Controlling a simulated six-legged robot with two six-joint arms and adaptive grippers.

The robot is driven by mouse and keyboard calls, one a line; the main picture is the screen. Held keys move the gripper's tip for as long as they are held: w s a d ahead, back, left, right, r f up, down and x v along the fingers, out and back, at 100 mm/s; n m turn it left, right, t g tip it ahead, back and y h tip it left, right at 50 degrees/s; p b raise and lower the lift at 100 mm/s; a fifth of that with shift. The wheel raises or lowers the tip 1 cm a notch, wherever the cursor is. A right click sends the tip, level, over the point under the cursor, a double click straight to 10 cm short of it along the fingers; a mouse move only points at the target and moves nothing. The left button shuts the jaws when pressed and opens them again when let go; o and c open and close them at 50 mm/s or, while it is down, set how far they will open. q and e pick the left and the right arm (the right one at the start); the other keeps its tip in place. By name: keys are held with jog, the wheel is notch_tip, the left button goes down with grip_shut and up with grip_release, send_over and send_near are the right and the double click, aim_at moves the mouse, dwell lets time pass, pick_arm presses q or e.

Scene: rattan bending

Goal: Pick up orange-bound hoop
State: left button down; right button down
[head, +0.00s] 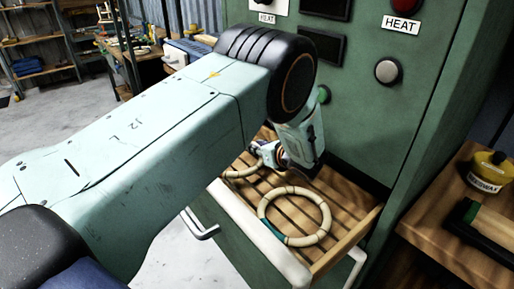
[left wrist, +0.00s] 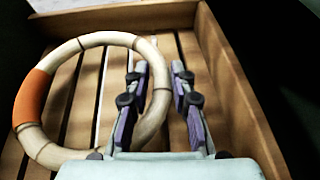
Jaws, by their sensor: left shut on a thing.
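The orange-bound hoop (left wrist: 31,96) is a pale rattan ring with an orange wrap on its left side in the left wrist view. It lies at the slatted drawer tray. In the head view only part of this hoop (head: 240,172) shows, behind my arm and gripper. My left gripper (head: 268,154) reaches down into the drawer. Whether the hoop is clear of the slats is hard to tell. My right gripper is not in view.
A second hoop (head: 295,241) with a teal wrap lies on the slats nearer the front. The open wooden drawer (head: 352,234) has raised walls close around the gripper. The green cabinet (head: 357,120) rises behind. A side bench (head: 440,225) holds a yellow tin (head: 489,174).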

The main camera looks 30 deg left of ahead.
pick_arm(q)
jog(key=shift+w+r+p, duration=0.1)
jog(key=shift+r+p, duration=0.2)
jog(key=shift+r, duration=0.25)
jog(key=shift+d, duration=0.15)
jog(key=shift+s+d, duration=0.25)
jog(key=shift+d, duration=0.15)
jog(key=shift+s+d, duration=0.1)
jog(key=shift+d, duration=0.1)
